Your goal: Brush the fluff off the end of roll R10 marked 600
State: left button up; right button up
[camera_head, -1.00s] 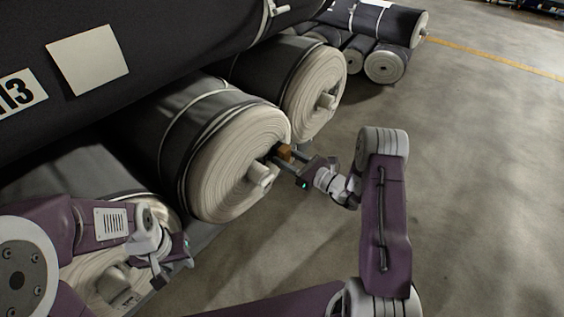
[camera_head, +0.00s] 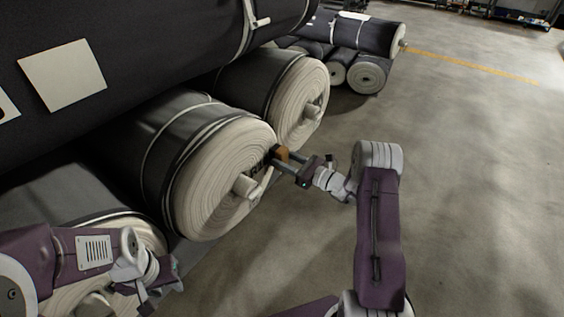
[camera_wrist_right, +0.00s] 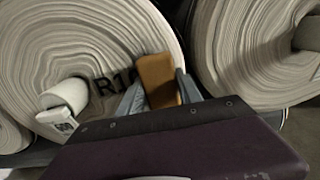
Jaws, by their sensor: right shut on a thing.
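Roll R10 (camera_head: 215,190) has a dark wrap and a pale, ringed end with a core stub (camera_head: 246,185). In the right wrist view its end (camera_wrist_right: 60,40) bears black lettering that starts "R10", partly hidden by my gripper. My right gripper (camera_head: 284,160) is shut on a tan brush block (camera_wrist_right: 158,80). The block (camera_head: 282,153) is at the right side of the end face, close to the rim; whether it touches is unclear. My left gripper (camera_head: 160,290) hangs at lower left, its jaws unclear.
A large dark roll (camera_head: 150,50) with a blank white label lies above R10. A neighbouring roll (camera_head: 298,108) lies behind it, and another pale end (camera_head: 120,235) is behind my left arm. More rolls (camera_head: 368,74) lie farther off. The floor to the right is clear.

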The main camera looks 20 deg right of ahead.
aim_at(286, 152)
notch_tip(286, 152, up, 2)
jog(key=shift+w+r+p, duration=0.1)
jog(key=shift+p, duration=0.65)
jog(key=shift+s+a+p, duration=0.55)
jog(key=shift+s+a, duration=0.5)
jog(key=shift+a, duration=0.25)
jog(key=shift+s+a, duration=0.3)
jog(key=shift+a, duration=0.1)
jog(key=shift+s+a+p, duration=0.35)
jog(key=shift+s+a, duration=0.25)
jog(key=shift+a, duration=0.25)
jog(key=shift+s+a+p, duration=0.3)
jog(key=shift+s+a, duration=0.3)
jog(key=shift+a, duration=0.2)
jog(key=shift+r+p, duration=0.9)
jog(key=shift+d+f, duration=0.1)
jog(key=shift+w+d+f+b, duration=0.1)
jog(key=shift+w+d+b, duration=0.15)
jog(key=shift+w+d, duration=0.3)
jog(key=shift+w+d+f+b, duration=0.1)
jog(key=shift+w+d+b, duration=0.2)
jog(key=shift+d, duration=0.3)
jog(key=shift+w+d+r, duration=0.15)
jog(key=shift+w+d, duration=0.2)
jog(key=shift+d, duration=0.15)
jog(key=shift+w+d+b, duration=0.55)
jog(key=shift+w+d, duration=0.3)
jog(key=shift+d, duration=0.15)
jog(key=shift+w+d, duration=0.45)
jog(key=shift+d, duration=0.15)
